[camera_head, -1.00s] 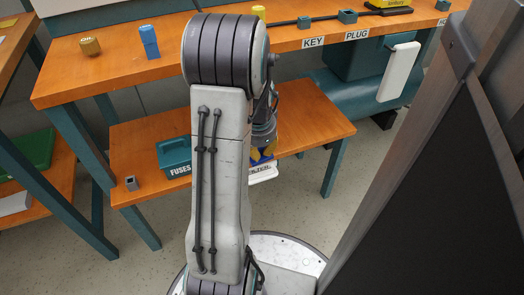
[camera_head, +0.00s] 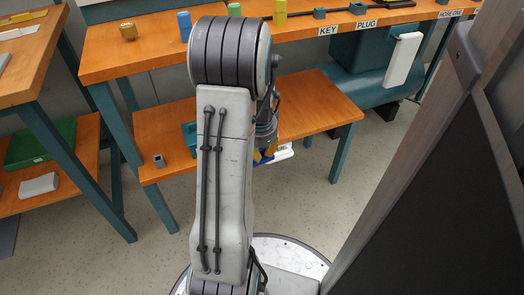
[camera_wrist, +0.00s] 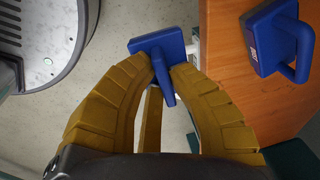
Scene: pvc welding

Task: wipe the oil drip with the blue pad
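My gripper (camera_wrist: 165,68) has its yellow fingers closed around the upright handle of a blue pad (camera_wrist: 150,45) in the wrist view. The pad is held over the floor, close to the orange lower shelf's edge. In the head view, my gripper (camera_head: 264,156) is partly hidden behind my arm, with a bit of blue at its tips. A second blue thing with a handle and a white label (camera_wrist: 268,38) lies on the orange shelf, apart from the gripper. I cannot make out an oil drip in either view.
The lower orange shelf (camera_head: 320,98) is beside the gripper, with a small grey block (camera_head: 158,160) on its left. A dark panel (camera_head: 440,190) stands close on the right. Floor shows at left.

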